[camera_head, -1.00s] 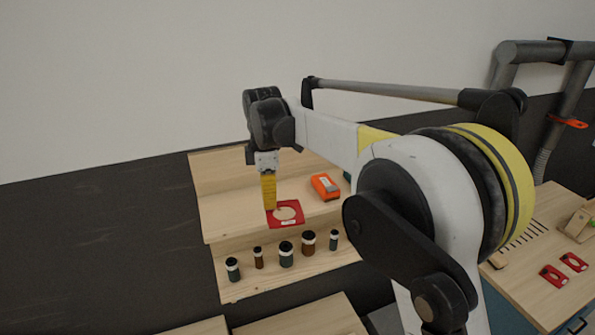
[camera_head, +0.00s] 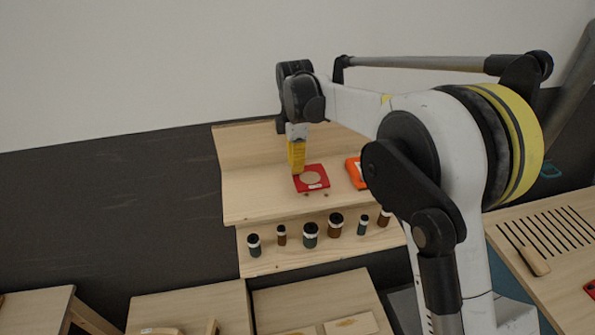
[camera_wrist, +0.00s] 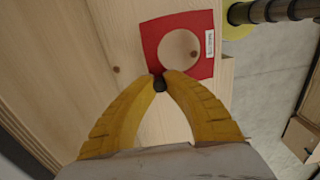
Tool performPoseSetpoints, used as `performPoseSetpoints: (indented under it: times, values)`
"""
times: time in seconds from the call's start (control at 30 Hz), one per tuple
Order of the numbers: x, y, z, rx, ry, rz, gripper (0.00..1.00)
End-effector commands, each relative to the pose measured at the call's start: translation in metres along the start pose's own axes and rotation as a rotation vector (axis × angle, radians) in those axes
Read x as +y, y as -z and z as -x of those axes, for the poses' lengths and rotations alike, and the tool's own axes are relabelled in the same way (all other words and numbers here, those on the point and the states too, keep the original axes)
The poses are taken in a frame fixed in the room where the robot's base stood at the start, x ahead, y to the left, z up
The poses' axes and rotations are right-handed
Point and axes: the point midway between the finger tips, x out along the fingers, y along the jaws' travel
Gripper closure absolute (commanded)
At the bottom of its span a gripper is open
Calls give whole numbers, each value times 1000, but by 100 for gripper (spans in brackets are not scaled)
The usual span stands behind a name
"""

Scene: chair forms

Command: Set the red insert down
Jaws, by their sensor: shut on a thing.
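The red insert (camera_head: 300,187) is a flat square plate with a round hole and a white label. It is at the upper shelf (camera_head: 250,200) of a wooden stepped stand. In the wrist view the fingertips (camera_wrist: 163,76) are shut on the near corner of the insert (camera_wrist: 152,42). Bare wood shows through its hole. I cannot tell whether the plate touches the shelf or hangs just above it.
An orange device (camera_head: 353,168) lies to the right, partly hidden by my arm. Several lidded jars (camera_head: 310,236) stand on the lower step. Two small dark spots show before the insert. The shelf left of the insert is clear. A slotted table (camera_head: 550,250) stands right.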

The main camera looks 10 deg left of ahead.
Motion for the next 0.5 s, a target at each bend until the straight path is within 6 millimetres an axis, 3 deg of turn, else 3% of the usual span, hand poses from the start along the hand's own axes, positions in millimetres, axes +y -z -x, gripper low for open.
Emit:
performPoseSetpoints:
  times: [0.2,0.5]
  values:
    - [0,0,-28,0,0,0,100]
    - [0,0,-32,0,0,-1,100]
